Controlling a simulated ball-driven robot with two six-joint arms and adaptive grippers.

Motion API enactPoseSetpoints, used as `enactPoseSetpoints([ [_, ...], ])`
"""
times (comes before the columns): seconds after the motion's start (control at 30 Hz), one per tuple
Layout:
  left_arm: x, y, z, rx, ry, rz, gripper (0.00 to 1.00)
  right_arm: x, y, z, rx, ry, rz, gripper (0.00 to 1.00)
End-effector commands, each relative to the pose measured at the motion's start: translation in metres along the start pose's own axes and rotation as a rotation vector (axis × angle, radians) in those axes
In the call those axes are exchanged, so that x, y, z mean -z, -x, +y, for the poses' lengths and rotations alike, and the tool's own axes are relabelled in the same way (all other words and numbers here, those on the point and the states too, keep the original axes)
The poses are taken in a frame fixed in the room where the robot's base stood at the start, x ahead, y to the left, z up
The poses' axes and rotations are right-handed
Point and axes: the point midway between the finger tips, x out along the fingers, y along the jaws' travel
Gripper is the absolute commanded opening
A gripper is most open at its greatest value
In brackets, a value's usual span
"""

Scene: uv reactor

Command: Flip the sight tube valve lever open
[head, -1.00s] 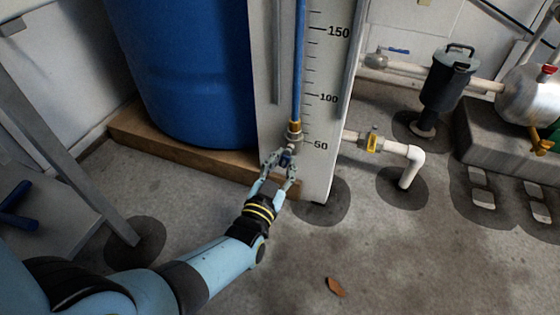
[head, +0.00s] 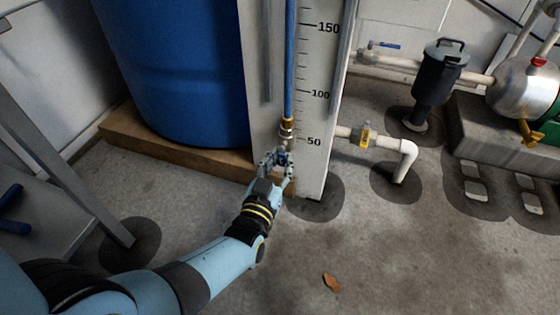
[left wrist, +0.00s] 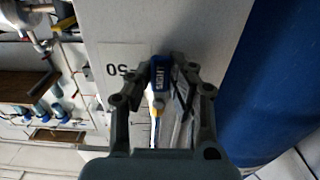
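The sight tube (head: 290,65) is a blue column standing against the white scale board, with a brass fitting at its foot. The small blue valve lever (head: 282,158) is just below that fitting. In the left wrist view the lever (left wrist: 161,75) shows its "SIGHT" lettering between my fingertips. My left gripper (head: 277,161) reaches it from below, its fingers drawn in on both sides of the lever with no clear gap. The fingers partly hide the valve body. My right gripper is not in view.
The scale board (head: 315,175) stands close behind the gripper. A blue tank (head: 175,75) on a wooden base (head: 180,155) is to the left. A white pipe with a yellow-handled valve (head: 365,134) is to the right. The front floor is clear except for a leaf (head: 331,283).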

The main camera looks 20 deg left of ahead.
Motion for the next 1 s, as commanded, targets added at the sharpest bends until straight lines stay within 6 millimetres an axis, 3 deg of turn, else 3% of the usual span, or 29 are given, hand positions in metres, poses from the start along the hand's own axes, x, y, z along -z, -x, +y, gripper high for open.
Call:
enactPoseSetpoints([
  [0.03,-0.002,0.002,0.001,-0.001,0.003,-0.004,0.24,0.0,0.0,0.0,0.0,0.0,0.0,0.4],
  [0.2,-0.001,0.001,0.001,0.0,0.001,-0.003,0.42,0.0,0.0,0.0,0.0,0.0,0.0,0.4],
  [0.73,0.0,0.0,-0.001,0.0,-0.016,-0.001,0.42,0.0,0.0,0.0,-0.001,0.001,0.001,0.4],
  [1.0,0.001,0.001,-0.011,-0.001,-0.293,-0.002,0.42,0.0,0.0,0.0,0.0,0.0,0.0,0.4],
])
